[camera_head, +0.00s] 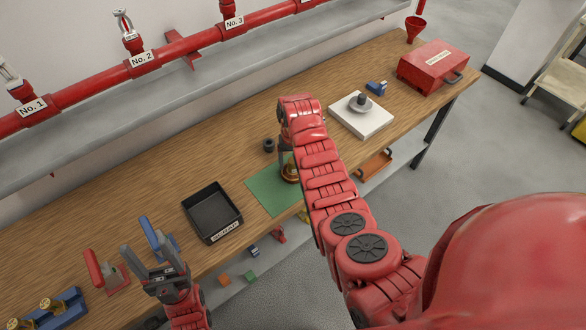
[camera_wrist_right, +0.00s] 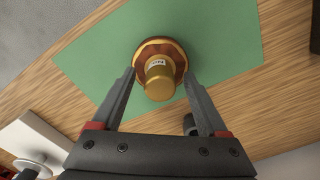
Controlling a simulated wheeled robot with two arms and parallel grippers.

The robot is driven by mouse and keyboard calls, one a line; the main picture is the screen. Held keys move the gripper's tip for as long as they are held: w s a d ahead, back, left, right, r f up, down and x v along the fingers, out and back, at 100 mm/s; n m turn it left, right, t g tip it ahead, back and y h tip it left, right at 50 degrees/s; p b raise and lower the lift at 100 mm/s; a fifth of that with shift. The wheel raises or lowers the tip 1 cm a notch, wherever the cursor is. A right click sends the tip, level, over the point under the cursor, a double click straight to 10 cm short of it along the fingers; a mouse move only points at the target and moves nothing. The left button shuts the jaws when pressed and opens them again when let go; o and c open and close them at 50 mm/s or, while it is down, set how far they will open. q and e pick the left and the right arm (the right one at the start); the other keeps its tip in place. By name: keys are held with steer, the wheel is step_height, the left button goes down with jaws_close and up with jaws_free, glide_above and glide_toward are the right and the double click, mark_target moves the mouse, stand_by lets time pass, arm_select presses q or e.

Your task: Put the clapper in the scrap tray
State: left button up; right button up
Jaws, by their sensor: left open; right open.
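A brass piece with a reddish-brown round flange and a small label (camera_wrist_right: 160,80) stands on the green mat (camera_wrist_right: 95,65); I cannot tell for certain whether it is the clapper. In the head view my right arm partly covers it (camera_head: 289,174). My right gripper (camera_wrist_right: 160,73) is open, with its fingers on either side of the brass piece in the wrist view; no grip shows. The black scrap tray (camera_head: 226,234), labelled on its front, is empty, just left of the mat (camera_head: 262,190). My left gripper (camera_head: 145,247) is open and empty at the bench's left part.
A white block (camera_head: 376,124) with a grey disc (camera_head: 360,102) on it lies right of my right arm. A small dark cylinder (camera_head: 268,145) stands behind the mat. A red box (camera_head: 432,66), red stand (camera_head: 112,278) and blue holder (camera_head: 56,308) are farther out. Red piping (camera_head: 100,81) runs behind.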

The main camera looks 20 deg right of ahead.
jaws_close()
stand_by(0.3)
stand_by(0.5)
